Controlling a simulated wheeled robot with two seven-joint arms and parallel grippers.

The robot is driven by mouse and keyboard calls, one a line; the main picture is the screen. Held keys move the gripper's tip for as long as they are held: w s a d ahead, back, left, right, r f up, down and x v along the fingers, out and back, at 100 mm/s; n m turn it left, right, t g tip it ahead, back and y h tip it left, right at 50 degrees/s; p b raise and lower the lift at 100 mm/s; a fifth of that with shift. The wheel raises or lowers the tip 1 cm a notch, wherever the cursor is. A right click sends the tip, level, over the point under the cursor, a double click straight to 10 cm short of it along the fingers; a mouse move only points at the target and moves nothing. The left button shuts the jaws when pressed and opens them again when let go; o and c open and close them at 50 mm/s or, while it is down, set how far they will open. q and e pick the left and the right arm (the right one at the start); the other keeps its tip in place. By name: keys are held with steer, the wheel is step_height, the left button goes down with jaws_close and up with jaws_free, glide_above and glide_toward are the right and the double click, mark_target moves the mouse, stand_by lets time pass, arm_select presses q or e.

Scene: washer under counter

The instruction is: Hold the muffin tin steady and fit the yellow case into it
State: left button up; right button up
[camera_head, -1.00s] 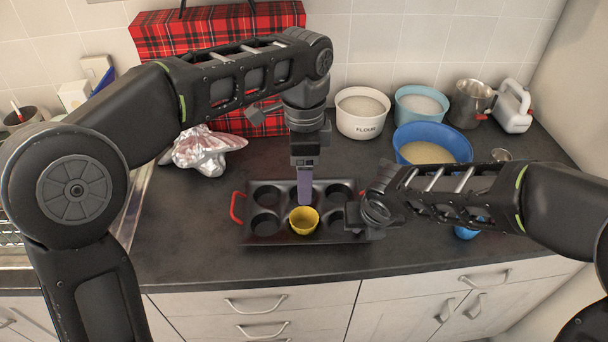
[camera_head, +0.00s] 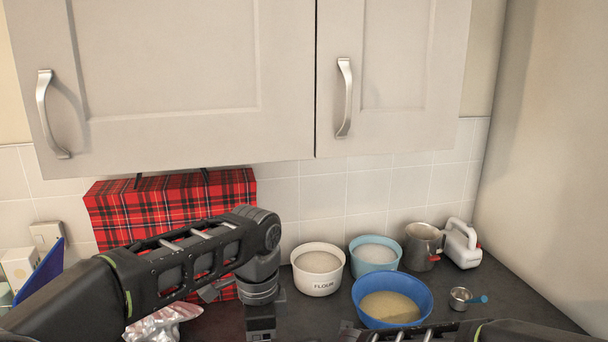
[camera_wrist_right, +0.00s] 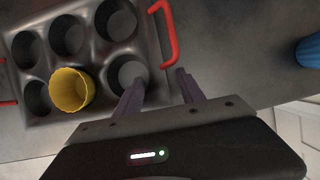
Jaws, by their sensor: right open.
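In the right wrist view the dark muffin tin (camera_wrist_right: 91,62) lies on the counter. The yellow case (camera_wrist_right: 71,90) is at the middle cup of the near row, its rim above the tin; I cannot tell whether it is fully seated. My right gripper (camera_wrist_right: 158,88) is open and empty at the tin's end. One finger is over the tin's edge beside a corner cup, the other outside it, near the red handle (camera_wrist_right: 171,40). In the head view the tin and case are below the frame. My left arm shows there, but its gripper fingers are out of frame.
A flour bowl (camera_head: 318,281), light blue bowl (camera_head: 375,271), blue bowl (camera_head: 425,314), metal jug (camera_head: 420,262) and measuring cup (camera_head: 460,300) stand on the right. A tartan bag (camera_head: 170,200) and crumpled foil (camera_head: 163,325) are left. Cupboards (camera_head: 200,80) hang above.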

steer(key=v, duration=1.1)
steer(key=shift+r, duration=0.35)
steer(key=shift+s, duration=0.1)
